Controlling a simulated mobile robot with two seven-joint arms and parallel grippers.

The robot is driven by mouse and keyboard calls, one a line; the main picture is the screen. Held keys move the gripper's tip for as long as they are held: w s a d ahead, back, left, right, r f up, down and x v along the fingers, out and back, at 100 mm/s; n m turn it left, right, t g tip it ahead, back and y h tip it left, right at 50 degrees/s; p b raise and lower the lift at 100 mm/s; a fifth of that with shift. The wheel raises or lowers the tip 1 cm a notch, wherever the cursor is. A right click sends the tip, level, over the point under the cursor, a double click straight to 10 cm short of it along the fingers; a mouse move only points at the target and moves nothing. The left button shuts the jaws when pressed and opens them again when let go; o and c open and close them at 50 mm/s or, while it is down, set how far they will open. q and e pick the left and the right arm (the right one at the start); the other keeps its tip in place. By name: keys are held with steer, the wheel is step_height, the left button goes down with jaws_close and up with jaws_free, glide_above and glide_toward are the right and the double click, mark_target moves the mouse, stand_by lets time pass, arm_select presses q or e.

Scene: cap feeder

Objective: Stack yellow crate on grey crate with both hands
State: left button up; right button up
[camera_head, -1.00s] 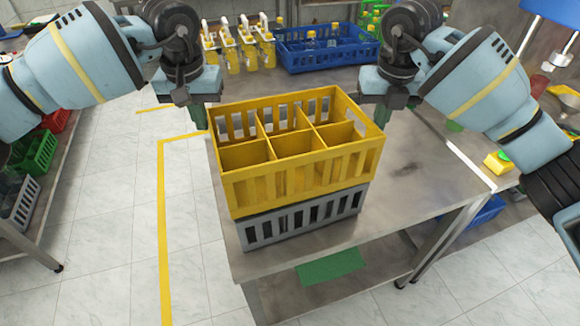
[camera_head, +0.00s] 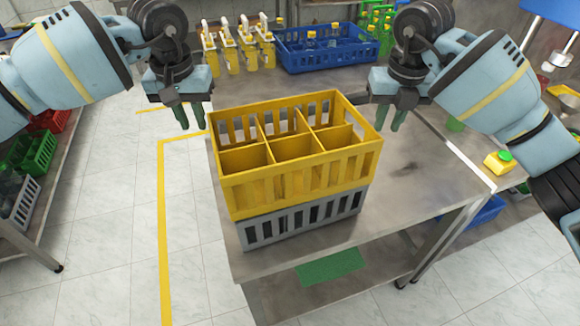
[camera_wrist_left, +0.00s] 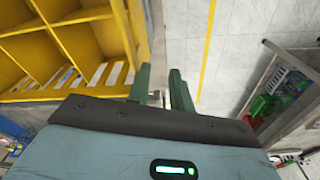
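The yellow crate (camera_head: 300,177), open-topped with several empty compartments, sits upright on top of the grey crate (camera_head: 305,216) near the table's front left corner. The yellow crate also shows in the left wrist view (camera_wrist_left: 62,45). My left gripper (camera_head: 190,118) is just off the yellow crate's left end, with its two green fingers apart and nothing between them; the fingers also show in the left wrist view (camera_wrist_left: 166,88). My right gripper (camera_head: 397,118) is off the crate's right end, with its two green fingers apart and empty. Most of the grey crate is hidden under the yellow one.
A blue crate (camera_head: 328,56) with bottles stands at the back of the metal table (camera_head: 425,165). Yellow bottles (camera_head: 236,55) stand left of it. A yellow box with a green button (camera_head: 498,162) is at the right. The table right of the crates is clear.

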arm_select(q)
step_height(320, 180, up, 12)
steer(key=s, duration=0.1)
steer(key=shift+s, duration=0.15)
arm_select(e)
step_height(320, 180, up, 12)
steer(key=s, duration=0.1)
stand_by(0.7)
arm_select(q)
steer(key=shift+f, duration=0.1)
arm_select(e)
steer(key=shift+s+d, duration=0.1)
